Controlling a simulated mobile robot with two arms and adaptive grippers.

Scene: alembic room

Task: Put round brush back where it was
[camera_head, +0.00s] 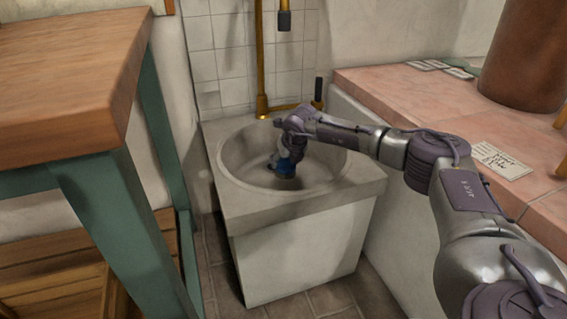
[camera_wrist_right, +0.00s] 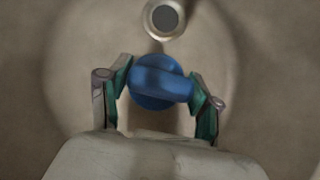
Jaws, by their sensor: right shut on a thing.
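A round brush with a blue top (camera_wrist_right: 160,84) is between the fingers of my right gripper (camera_wrist_right: 163,92) in the right wrist view. The gripper is shut on it. In the head view my right gripper (camera_head: 284,163) reaches down into the round basin of the stone sink (camera_head: 250,170), with a bit of the blue brush (camera_head: 286,166) showing. The brush's lower part is hidden, and I cannot tell whether it touches the basin floor. My left gripper is not in view.
A drain (camera_wrist_right: 165,18) shows beyond the brush. A brass tap pipe (camera_head: 261,60) rises behind the sink. A wooden table (camera_head: 70,75) with green legs stands left. A pink tiled counter (camera_head: 450,105) with paper cards (camera_head: 499,160) and a brown cylinder (camera_head: 525,55) is right.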

